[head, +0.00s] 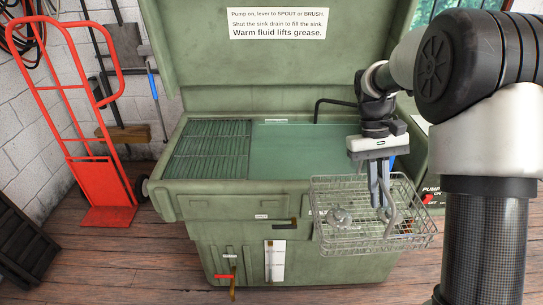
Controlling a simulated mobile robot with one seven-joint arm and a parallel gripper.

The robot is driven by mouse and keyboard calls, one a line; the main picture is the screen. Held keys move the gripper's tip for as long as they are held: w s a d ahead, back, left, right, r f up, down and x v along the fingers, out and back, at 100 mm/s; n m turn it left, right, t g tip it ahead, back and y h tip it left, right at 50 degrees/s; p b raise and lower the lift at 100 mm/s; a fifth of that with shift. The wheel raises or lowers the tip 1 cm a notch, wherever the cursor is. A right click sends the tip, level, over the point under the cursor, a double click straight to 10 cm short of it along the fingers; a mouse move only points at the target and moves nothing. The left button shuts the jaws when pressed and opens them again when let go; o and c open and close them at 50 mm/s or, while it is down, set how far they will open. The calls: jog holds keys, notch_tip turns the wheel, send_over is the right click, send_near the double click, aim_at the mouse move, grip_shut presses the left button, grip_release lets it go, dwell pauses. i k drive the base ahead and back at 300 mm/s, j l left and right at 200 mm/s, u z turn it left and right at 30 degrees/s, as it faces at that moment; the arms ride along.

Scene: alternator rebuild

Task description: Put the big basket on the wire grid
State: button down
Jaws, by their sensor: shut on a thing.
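My gripper (379,186) is shut on the big basket (335,240), a rectangular silver wire basket with a few metal parts inside. The fingers point down into the basket, near its back side; the exact grip point is hard to make out. The basket hangs in front of the right part of the green parts washer, overlapping its front edge in the view. The wire grid (207,150) lies in the left part of the washer's top and is bare. It is to the left of and behind the basket.
The open sink (300,148) lies right of the grid, with a dark spout (334,102) behind it. The raised lid (280,60) stands at the back. A red hand truck (75,120) is at the left. A pump switch (430,198) is at the washer's right front.

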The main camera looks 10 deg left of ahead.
aim_at(213, 144)
jog(key=k+j, duration=0.1)
jog(key=j, duration=0.35)
jog(key=k+j+z, duration=0.1)
jog(key=j, duration=0.3)
jog(key=k+j, duration=0.1)
jog(key=j, duration=0.35)
jog(key=k+j, duration=0.15)
jog(key=j, duration=0.25)
jog(key=k+j+z, duration=0.1)
jog(key=j, duration=0.35)
jog(key=k+j, duration=0.15)
jog(key=j, duration=0.25)
jog(key=i+j, duration=0.1)
jog(key=i, duration=0.35)
jog(key=i+j, duration=0.1)
jog(key=i, duration=0.4)
jog(key=z, duration=0.05)
